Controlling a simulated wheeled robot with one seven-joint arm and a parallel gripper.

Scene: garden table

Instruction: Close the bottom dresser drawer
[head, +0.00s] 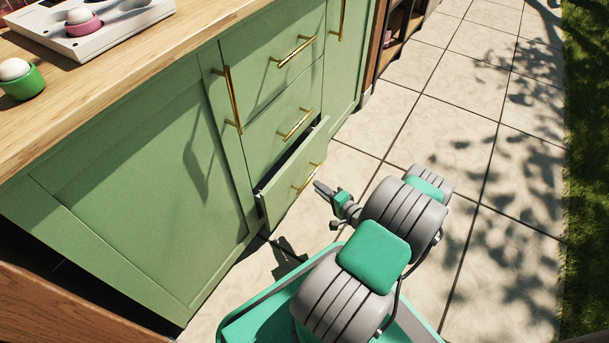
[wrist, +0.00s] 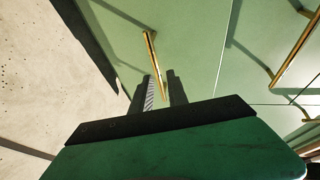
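The green dresser (head: 150,170) has its bottom drawer (head: 287,190) pulled out, with a dark gap above its front. A brass bar handle (head: 307,178) is on that drawer front. My gripper (head: 319,187) is just in front of the handle, low over the paving. In the wrist view, my gripper's two fingers (wrist: 164,82) are apart. The brass handle (wrist: 151,55) lies ahead of them, and its near end lines up with the space between them. I cannot tell whether the fingers touch the handle or the drawer front.
The middle drawer (head: 278,125) and top drawer (head: 275,75) look flush. A wooden countertop (head: 110,75) holds a white tray (head: 125,32) and a green cup with a pale ball (head: 24,85). Paving (head: 440,110) to the right is clear, with grass (head: 588,150) beyond.

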